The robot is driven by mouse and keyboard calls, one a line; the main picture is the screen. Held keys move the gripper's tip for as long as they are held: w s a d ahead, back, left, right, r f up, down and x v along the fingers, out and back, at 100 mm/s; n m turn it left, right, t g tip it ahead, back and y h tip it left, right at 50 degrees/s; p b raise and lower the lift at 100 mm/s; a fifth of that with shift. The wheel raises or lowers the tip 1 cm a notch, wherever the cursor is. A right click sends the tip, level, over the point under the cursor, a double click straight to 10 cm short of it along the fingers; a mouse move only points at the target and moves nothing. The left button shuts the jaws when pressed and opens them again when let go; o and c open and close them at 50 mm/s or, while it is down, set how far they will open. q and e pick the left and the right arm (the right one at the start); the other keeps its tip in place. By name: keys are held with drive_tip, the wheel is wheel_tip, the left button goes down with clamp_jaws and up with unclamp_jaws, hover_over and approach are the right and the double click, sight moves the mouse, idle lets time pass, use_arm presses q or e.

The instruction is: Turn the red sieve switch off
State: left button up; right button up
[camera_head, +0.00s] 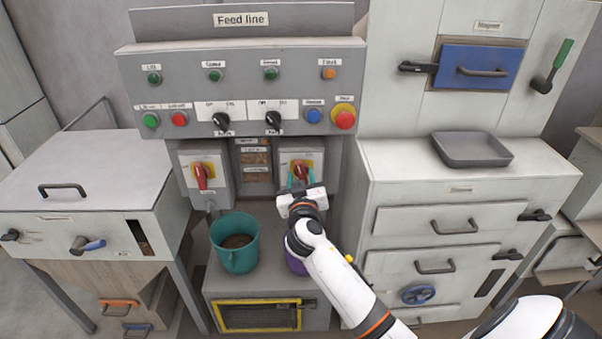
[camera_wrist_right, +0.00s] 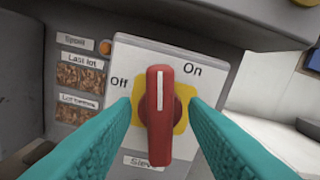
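The red sieve switch (camera_wrist_right: 158,125) is a turning handle on a yellow plate, on a pale box labelled "Sieve" at the bottom. Off is printed at its upper left and On at its upper right. The white line on the handle points up in the wrist view, between the two words. In the head view the switch box (camera_head: 315,158) is partly behind my right gripper (camera_head: 299,181). The right gripper's teal fingers (camera_wrist_right: 159,102) are open, one on each side of the handle, with small visible gaps. My left gripper is out of view.
A similar red switch (camera_head: 202,174) sits on the box to the left. Sample windows (camera_head: 256,158) lie between the boxes. A teal bucket (camera_head: 236,252) and a partly hidden purple bucket (camera_head: 295,262) stand below. A button panel (camera_head: 240,90) overhangs above; a drawer cabinet (camera_head: 460,178) stands right.

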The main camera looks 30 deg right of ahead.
drive_tip(key=shift+w+d, duration=0.3)
drive_tip(key=shift+w, duration=0.15)
drive_tip(key=c, duration=0.6)
